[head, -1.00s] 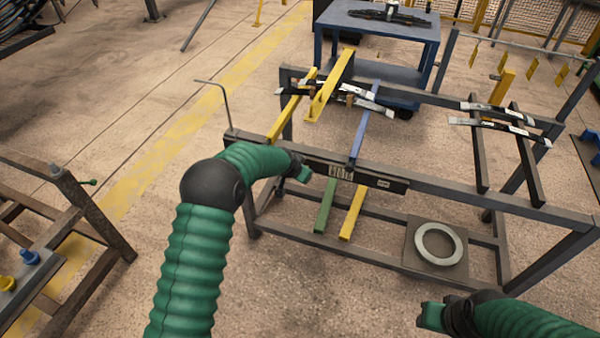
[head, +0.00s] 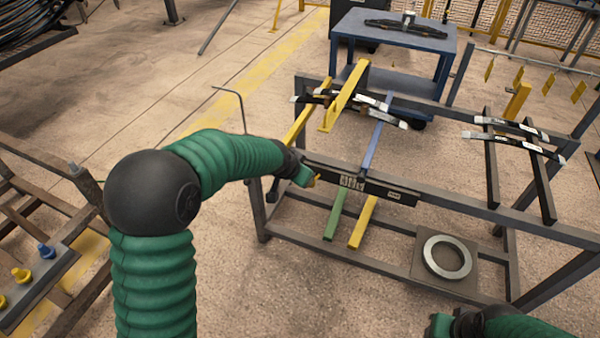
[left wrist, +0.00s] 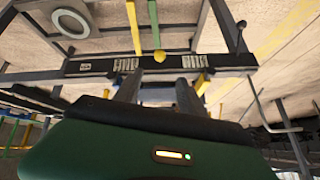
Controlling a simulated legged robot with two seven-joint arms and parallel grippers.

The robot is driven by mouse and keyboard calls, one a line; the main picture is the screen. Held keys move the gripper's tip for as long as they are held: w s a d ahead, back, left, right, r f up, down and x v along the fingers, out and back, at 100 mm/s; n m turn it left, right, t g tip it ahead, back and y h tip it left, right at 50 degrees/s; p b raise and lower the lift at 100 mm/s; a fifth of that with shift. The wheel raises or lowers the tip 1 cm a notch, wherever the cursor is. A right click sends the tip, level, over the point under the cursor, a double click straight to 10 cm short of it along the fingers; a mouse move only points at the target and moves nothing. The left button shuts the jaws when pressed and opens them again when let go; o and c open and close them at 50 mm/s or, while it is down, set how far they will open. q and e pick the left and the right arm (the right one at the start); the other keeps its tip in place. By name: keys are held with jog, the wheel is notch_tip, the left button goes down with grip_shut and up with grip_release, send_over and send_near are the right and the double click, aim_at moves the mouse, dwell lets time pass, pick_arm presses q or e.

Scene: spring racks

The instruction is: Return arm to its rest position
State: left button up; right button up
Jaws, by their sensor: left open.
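My left arm comes in from the left in the head view, bent at a black elbow. Its gripper (head: 307,178) is in front of the rack's near rail, close to the label plate. In the left wrist view the two fingers of the left gripper (left wrist: 157,92) stand apart with nothing between them. My right gripper (head: 440,325) is at the bottom edge of the head view, partly cut off, and its jaws cannot be made out. The dark metal rack (head: 465,204) carries leaf springs (head: 512,145) on its right bars and more springs (head: 350,105) at the left.
A blue cart (head: 395,42) stands behind the rack. A round grey ring (head: 447,257) lies on a plate low in the rack. A thin bent rod (head: 241,105) rises at the rack's left corner. Another frame (head: 40,190) stands at the left. Open floor lies between.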

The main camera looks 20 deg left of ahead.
dwell(0.3)
pick_arm(q)
jog(key=s+d+r+n+g+p, duration=0.1)
jog(key=s+p, duration=0.3)
jog(key=s, duration=1)
jog(key=s+d+r+n+g+p, duration=0.1)
jog(key=s+n+g+p, duration=0.1)
jog(key=s, duration=1.2)
jog(key=shift+d+r+n+g+p, duration=0.3)
jog(key=shift+g+p, duration=0.6)
jog(key=shift+p, duration=0.3)
jog(key=shift+d, duration=0.1)
